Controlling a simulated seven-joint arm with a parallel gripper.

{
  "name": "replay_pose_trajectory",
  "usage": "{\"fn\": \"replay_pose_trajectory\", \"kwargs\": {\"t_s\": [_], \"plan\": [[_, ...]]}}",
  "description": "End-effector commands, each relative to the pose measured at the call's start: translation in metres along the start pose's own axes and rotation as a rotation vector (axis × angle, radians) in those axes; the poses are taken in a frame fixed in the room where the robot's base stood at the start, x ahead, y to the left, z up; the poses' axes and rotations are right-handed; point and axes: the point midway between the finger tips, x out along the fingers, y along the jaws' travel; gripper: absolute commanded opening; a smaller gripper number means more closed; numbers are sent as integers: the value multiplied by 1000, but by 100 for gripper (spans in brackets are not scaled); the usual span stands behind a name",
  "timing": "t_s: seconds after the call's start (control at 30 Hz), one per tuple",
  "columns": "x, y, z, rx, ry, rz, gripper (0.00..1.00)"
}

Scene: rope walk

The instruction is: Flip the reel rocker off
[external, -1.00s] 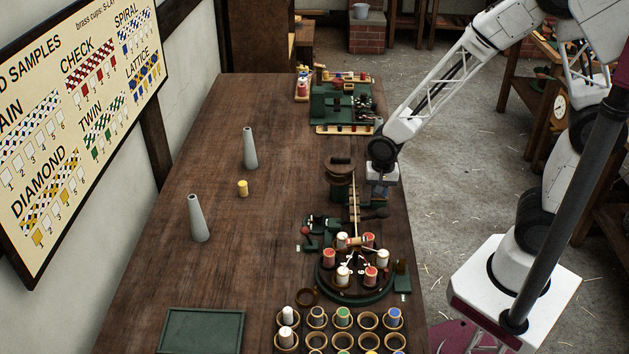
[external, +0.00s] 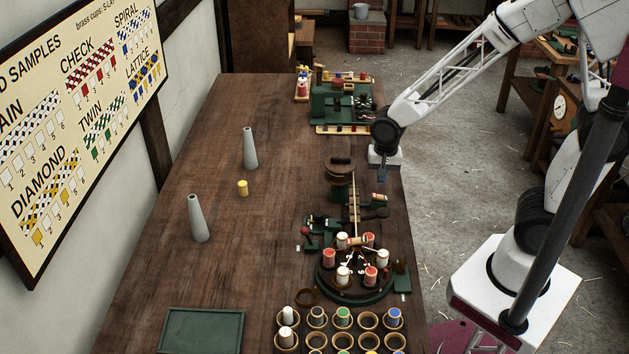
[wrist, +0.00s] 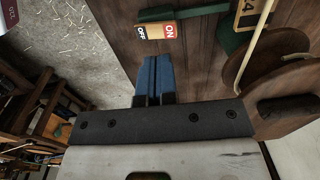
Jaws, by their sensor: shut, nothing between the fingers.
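I cannot tell which half is pressed down. In the external view the rocker (external: 379,197) is a small red and pale patch by the table's right edge. My gripper (wrist: 155,62) is shut and empty, its blue fingers side by side, with the tips just short of the rocker in the wrist picture. In the external view my gripper (external: 383,177) hangs above and behind the rocker, apparently apart from it.
The brown wooden reel (wrist: 285,83) with a pale rope stands right of the fingers in the wrist view. The braiding carousel with several bobbins (external: 347,285) is nearer the camera, and a green machine (external: 335,104) stands behind. The table's left half is mostly clear.

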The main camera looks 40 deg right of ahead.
Motion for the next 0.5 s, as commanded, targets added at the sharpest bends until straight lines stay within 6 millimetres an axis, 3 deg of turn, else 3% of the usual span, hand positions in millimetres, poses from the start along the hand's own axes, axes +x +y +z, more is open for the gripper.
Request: {"fn": "replay_pose_trajectory", "kwargs": {"t_s": [0.2,0.5], "plan": [[-39,-1,-1,0,2,-5,0],[-74,-1,-1,0,2,-4,0]]}}
